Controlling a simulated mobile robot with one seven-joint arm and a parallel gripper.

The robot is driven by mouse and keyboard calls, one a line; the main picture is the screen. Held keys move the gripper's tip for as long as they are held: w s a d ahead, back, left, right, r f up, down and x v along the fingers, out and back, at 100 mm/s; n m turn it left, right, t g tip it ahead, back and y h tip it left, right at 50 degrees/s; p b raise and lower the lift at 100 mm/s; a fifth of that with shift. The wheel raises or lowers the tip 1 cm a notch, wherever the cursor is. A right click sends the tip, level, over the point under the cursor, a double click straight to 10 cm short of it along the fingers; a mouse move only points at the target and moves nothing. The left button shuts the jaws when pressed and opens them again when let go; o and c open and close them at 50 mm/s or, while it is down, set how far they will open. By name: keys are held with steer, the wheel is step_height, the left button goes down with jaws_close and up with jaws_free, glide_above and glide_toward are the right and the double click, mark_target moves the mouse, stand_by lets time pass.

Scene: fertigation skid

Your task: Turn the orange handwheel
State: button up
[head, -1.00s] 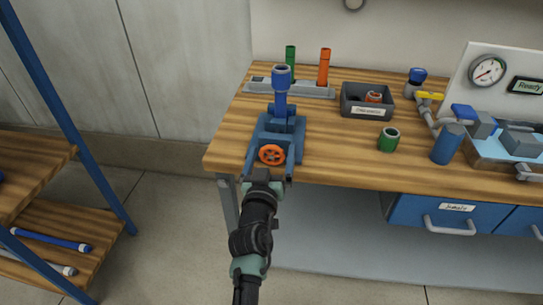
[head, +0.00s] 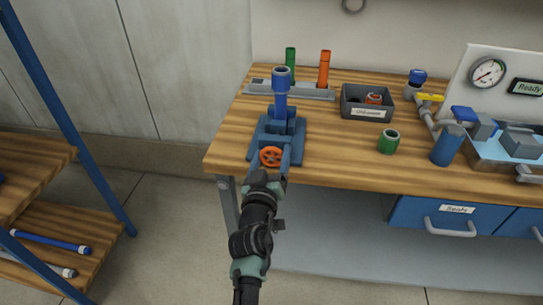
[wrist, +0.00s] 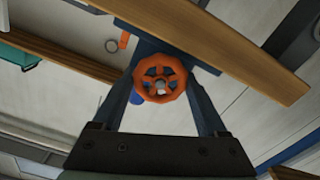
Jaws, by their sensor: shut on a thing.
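The orange handwheel (head: 271,156) sits on the front of a blue vise (head: 270,130) at the left front edge of the bench. In the wrist view the handwheel (wrist: 160,78) faces the camera, with its spokes and hub visible. My gripper (head: 269,163) reaches up to it from below. In the wrist view the two fingers of my gripper (wrist: 161,88) lie on the left and right of the wheel's rim and are shut on it. A blue pipe (head: 281,92) stands upright in the vise.
A grey rack (head: 302,92) with a green and an orange tube stands behind the vise. A dark bin (head: 367,102), a green ring (head: 388,141) and a blue cylinder (head: 447,145) are to the right. A blue shelf post (head: 70,120) stands at left.

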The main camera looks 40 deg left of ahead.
steer(key=n, duration=0.3)
steer(key=o, duration=1.3)
steer(key=shift+s, duration=0.1)
steer(key=shift+f, duration=0.1)
steer(key=shift+s+a, duration=0.1)
